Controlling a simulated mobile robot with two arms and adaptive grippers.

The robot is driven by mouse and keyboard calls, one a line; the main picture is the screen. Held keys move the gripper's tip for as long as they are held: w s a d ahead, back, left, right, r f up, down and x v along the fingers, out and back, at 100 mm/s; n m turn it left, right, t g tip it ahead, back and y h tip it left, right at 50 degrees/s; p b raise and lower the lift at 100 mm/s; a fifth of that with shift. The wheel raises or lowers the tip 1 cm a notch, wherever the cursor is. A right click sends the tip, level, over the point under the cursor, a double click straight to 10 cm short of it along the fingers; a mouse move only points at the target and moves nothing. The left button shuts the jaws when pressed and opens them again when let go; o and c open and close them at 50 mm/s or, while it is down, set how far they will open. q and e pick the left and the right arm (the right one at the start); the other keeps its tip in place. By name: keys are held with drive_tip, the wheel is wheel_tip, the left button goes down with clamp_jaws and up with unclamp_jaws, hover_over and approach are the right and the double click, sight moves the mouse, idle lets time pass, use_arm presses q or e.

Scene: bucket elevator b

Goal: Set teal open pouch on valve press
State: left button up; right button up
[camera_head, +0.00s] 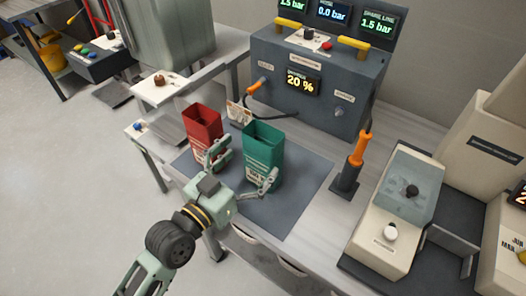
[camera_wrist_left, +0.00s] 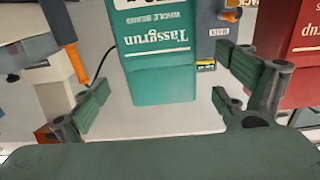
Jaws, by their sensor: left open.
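The teal open pouch (camera_head: 262,148) stands upright on the dark mat, its top open. In the left wrist view the pouch (camera_wrist_left: 158,60) is ahead between the two fingers and reads "Tassgrun". My left gripper (camera_head: 243,168) is open at the pouch's near side, with a finger toward each side. In the left wrist view gaps show between the pouch and both fingers (camera_wrist_left: 165,95). Which machine is the valve press I cannot tell for sure; a low beige machine (camera_head: 385,228) with a grey top and knobs stands at the right. My right gripper is not in view.
A red pouch (camera_head: 202,125) stands just left of the teal one on the mat (camera_head: 285,215). An orange-handled tool in a stand (camera_head: 355,155) is to the right. A grey control box (camera_head: 310,75) with gauges stands behind. The mat's front right is clear.

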use_arm(q)
drive_tip(key=p+x, duration=0.1)
drive_tip(key=x, duration=0.4)
drive_tip(key=shift+w+d, duration=0.15)
drive_tip(key=shift+w, duration=0.1)
drive_tip(key=shift+c, duration=0.3)
drive_tip(key=c, duration=0.9)
